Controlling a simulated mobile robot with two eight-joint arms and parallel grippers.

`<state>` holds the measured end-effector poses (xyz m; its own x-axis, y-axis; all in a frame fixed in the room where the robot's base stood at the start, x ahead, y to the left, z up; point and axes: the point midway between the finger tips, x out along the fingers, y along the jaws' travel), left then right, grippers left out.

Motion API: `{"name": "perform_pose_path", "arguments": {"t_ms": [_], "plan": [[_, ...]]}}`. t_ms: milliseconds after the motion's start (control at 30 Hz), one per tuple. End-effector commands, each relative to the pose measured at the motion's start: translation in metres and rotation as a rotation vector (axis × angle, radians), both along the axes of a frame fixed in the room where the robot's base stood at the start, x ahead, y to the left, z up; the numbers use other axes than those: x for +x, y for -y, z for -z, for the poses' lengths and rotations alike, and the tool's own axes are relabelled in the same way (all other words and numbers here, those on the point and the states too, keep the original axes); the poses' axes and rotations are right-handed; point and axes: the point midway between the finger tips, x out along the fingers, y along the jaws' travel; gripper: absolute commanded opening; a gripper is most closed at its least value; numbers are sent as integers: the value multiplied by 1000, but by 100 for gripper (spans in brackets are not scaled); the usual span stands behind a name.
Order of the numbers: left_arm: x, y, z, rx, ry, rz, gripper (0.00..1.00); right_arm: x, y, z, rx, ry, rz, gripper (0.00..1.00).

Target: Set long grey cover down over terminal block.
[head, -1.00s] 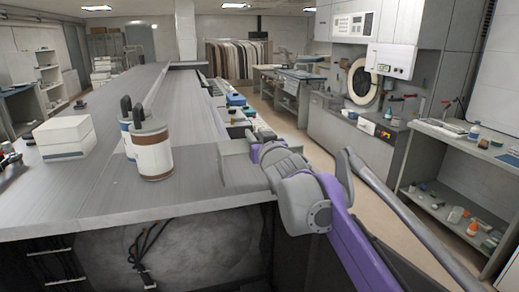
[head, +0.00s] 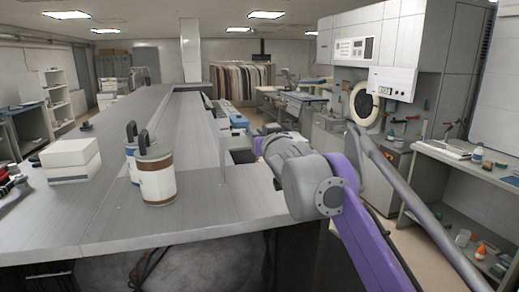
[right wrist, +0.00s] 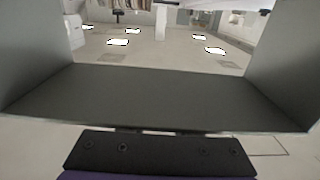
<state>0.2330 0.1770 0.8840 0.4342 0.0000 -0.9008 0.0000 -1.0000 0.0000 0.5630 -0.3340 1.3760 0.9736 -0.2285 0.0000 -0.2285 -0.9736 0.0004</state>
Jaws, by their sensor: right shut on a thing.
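The long grey cover (right wrist: 165,95) fills much of the right wrist view as a wide channel, with a flat middle and a raised wall on each side. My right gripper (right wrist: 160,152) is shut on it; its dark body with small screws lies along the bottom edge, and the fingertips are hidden. In the head view my right gripper (head: 258,147) is at the right side of the grey machine top, mostly hidden behind my own wrist. I cannot make out the terminal block in either view. My left gripper is not in view.
A brown-and-white canister (head: 157,180) and a white box (head: 70,158) stand on the machine top (head: 115,215). Small items sit at the far left edge. A shelf bench (head: 465,205) stands at the right. Open floor lies between.

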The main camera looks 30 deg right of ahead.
Motion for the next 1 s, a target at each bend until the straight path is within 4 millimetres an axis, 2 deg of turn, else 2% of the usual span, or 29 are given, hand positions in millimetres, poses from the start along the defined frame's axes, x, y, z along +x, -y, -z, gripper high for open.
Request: {"name": "perform_pose_path", "arguments": {"t_ms": [100,200,500,567,800,1000], "plan": [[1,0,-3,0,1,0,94,0,0,-15,0,1,0,0],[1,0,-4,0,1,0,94,0,0,-19,1,0,0,0],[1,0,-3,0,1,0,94,0,0,-18,1,0,0,0],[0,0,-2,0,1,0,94,0,0,-13,0,0,0,0],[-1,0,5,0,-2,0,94,0,0,25,1,0,0,0],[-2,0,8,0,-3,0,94,0,0,47,0,0,0,0]]}}
